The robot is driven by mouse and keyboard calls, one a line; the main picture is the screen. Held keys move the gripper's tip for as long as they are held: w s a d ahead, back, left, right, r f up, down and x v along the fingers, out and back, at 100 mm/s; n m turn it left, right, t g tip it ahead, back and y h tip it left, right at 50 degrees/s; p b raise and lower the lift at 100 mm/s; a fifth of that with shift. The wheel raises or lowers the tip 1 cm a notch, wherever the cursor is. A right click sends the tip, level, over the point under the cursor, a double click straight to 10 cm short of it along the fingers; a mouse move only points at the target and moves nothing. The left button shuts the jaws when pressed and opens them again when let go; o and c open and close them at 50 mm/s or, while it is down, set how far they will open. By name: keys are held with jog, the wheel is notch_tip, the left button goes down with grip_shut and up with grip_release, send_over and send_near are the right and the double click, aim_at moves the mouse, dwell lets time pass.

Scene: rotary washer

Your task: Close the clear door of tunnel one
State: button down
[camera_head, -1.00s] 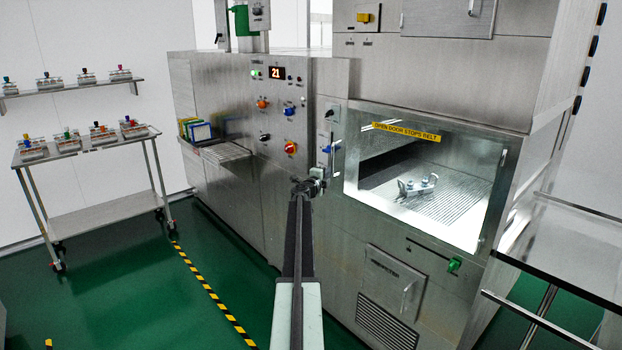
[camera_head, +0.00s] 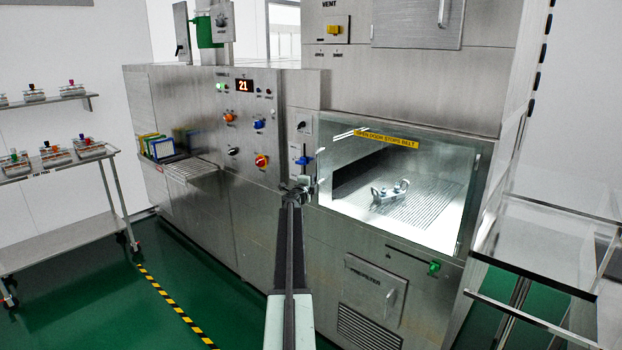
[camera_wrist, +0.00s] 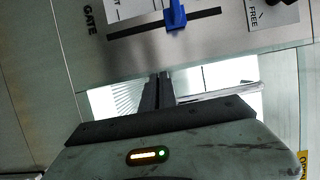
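The clear door (camera_head: 430,170) covers a lit opening in the steel machine, with a yellow "open door stops belt" label and an upright handle (camera_head: 477,175) at its right side. I cannot tell whether it is fully shut or ajar. A metal piece (camera_head: 390,192) lies on the ribbed belt behind it. My gripper (camera_head: 297,188) is left of the opening, below the blue lever (camera_head: 303,160). In the wrist view the dark fingers (camera_wrist: 163,90) are close together with nothing seen between them, below the blue gate lever (camera_wrist: 175,15).
A transparent panel with steel rails (camera_head: 540,245) stands at the right, near the machine's corner. A control panel with knobs (camera_head: 245,120) is left of the lever. A cart with racks (camera_head: 60,165) stands at the left.

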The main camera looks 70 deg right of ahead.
jog(key=w+a, duration=0.2)
jog(key=a, duration=0.4)
jog(key=w+a, duration=0.2)
jog(key=a, duration=0.5)
jog(key=shift+w+r, duration=0.25)
jog(key=shift+r, duration=0.15)
